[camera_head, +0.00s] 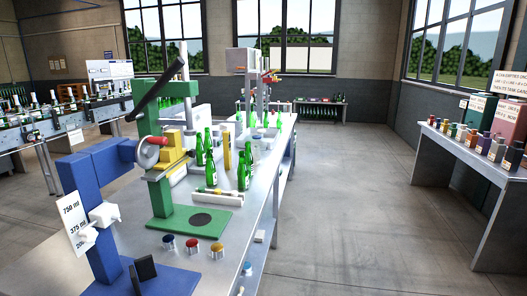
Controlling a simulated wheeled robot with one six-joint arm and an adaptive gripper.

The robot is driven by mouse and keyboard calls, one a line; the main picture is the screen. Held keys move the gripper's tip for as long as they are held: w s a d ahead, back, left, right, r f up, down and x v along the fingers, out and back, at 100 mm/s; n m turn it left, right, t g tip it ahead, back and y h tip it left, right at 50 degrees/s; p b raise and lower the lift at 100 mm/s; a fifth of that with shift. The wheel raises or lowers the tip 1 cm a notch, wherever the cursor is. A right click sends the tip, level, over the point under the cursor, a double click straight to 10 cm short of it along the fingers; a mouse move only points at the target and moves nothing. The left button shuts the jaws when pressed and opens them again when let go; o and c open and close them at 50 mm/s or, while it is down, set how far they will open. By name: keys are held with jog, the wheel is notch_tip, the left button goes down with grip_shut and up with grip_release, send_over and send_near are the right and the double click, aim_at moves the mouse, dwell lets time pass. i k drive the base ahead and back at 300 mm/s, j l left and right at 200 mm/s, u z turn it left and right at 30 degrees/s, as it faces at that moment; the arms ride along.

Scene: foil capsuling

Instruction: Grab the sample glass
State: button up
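I cannot pick out a sample glass with certainty. A small pale item (256,144) stands on the long metal workbench (222,252) behind the green bottles, too small to tell what it is. My gripper is not in view.
A green press (190,218) with a black lever and a blue stand (95,190) with a volume sign fill the bench's near left. Small capped jars (192,246) stand in front. A side table (457,150) with colored jars is at right. The floor between is clear.

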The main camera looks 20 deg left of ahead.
aim_at(263, 149)
jog(key=u, duration=0.3)
jog(key=i+l+u, duration=0.2)
jog(key=u, duration=0.2)
jog(key=i+l+u, duration=0.3)
jog(key=u, duration=0.15)
jog(key=i+l, duration=0.25)
jog(key=i+l+u, duration=0.15)
jog(key=l, duration=0.25)
jog(key=i+l, duration=0.3)
jog(key=i+l+u, duration=0.15)
jog(key=l, duration=0.25)
jog(key=i+l, duration=0.25)
jog(key=l, duration=0.15)
jog(key=i+l+u, duration=0.15)
jog(key=l, duration=0.2)
jog(key=i+l, duration=0.15)
jog(key=l, duration=0.15)
jog(key=i+l, duration=0.15)
jog(key=l, duration=0.2)
jog(key=i+l, duration=0.15)
jog(key=l, duration=0.15)
